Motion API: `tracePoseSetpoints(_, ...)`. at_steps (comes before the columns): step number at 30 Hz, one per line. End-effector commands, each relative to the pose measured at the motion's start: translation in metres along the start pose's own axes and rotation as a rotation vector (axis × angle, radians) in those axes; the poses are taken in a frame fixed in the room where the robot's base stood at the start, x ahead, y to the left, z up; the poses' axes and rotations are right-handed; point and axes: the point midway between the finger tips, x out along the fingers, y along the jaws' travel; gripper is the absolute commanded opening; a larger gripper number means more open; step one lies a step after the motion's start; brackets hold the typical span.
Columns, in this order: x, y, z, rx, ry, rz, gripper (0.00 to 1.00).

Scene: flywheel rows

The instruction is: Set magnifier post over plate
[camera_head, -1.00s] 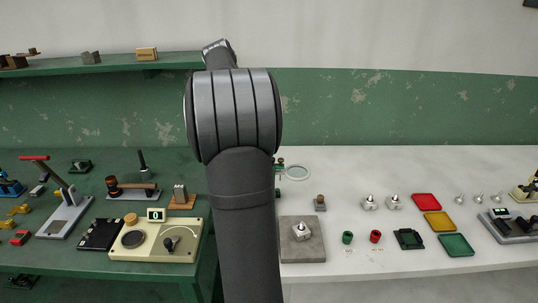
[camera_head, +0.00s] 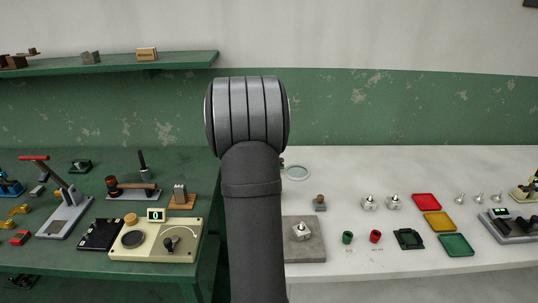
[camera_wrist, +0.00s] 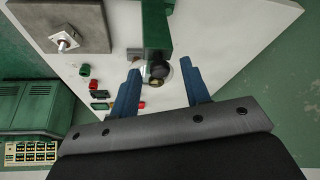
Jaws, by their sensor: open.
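The magnifier's round pale lens (camera_head: 297,172) shows just right of my arm at the back of the white bench in the head view. Most of its post is hidden there by my arm. In the wrist view a green post (camera_wrist: 156,25) with a dark round knob (camera_wrist: 158,69) lies between the blue fingertips of my gripper (camera_wrist: 161,64). The gripper is open, with a gap on each side of the post. The grey square plate (camera_head: 310,248) bears a small metal part (camera_head: 301,230); the plate also shows at upper left in the wrist view (camera_wrist: 85,38). My gripper is hidden in the head view.
Green cup (camera_head: 347,237) and red cup (camera_head: 375,236) stand right of the plate. Red (camera_head: 426,202), yellow (camera_head: 439,222) and green (camera_head: 456,245) trays lie farther right. A cream instrument (camera_head: 155,241) is on the green bench at left. White bench space is clear behind the plate.

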Motion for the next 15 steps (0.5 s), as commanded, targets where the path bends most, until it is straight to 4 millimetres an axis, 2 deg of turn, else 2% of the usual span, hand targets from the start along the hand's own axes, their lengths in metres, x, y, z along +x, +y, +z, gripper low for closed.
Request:
tracePoseSetpoints(2,-0.0001,0.0001,0.0000,0.000,0.000,0.000,0.43)
tracePoseSetpoints(3,-0.0002,0.0001,0.0000,0.000,0.000,0.000,0.39)
tracePoseSetpoints(9,-0.0004,0.0001,0.0000,0.000,0.000,0.000,0.00)
tracePoseSetpoints(15,-0.0008,0.0009,0.0002,0.000,0.000,0.000,0.00)
